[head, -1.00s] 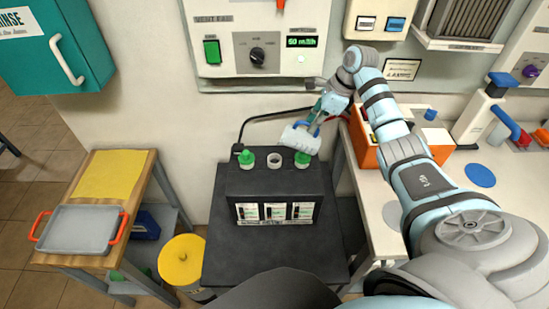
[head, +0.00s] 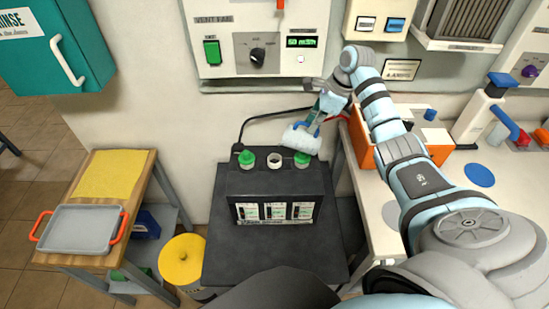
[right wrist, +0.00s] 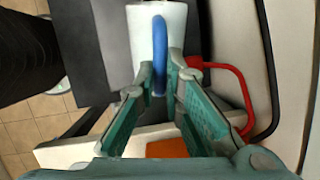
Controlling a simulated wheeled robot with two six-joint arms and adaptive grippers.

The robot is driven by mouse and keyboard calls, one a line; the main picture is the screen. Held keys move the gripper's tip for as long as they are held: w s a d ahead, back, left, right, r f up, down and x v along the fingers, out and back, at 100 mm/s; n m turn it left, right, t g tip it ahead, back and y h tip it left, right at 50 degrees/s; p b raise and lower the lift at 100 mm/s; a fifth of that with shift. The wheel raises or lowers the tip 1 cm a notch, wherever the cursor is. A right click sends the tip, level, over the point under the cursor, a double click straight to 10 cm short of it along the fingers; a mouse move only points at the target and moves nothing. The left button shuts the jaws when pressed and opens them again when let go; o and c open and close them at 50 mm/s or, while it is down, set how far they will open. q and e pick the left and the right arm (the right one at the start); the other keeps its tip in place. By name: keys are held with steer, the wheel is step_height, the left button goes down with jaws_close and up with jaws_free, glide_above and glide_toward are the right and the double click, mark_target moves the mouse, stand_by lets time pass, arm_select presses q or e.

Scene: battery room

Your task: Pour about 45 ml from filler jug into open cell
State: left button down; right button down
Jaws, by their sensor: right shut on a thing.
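The white filler jug (head: 301,139) with a blue handle hangs tipped on its side above the back right of the black battery (head: 273,182). My right gripper (head: 318,117) is shut on its handle; in the right wrist view the blue handle (right wrist: 160,50) sits between the fingers, in front of the white jug body (right wrist: 141,55). The open cell (head: 274,160) is the middle, uncapped white ring on the battery top, left of and below the jug in the picture. No liquid stream shows, and the jug's contents are hidden. My left gripper is out of view.
Green caps (head: 246,158) sit on both outer cells; the jug hangs close to the right cap (head: 302,159). A black cable runs behind the battery. The dark stand's top (head: 262,258) is clear in front.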

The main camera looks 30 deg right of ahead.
steer(key=shift+a, duration=0.1)
stand_by(0.7)
steer(key=shift+w+a+g+h+p, duration=0.25)
steer(key=shift+g+h+p, duration=0.15)
steer(key=shift+p, duration=0.35)
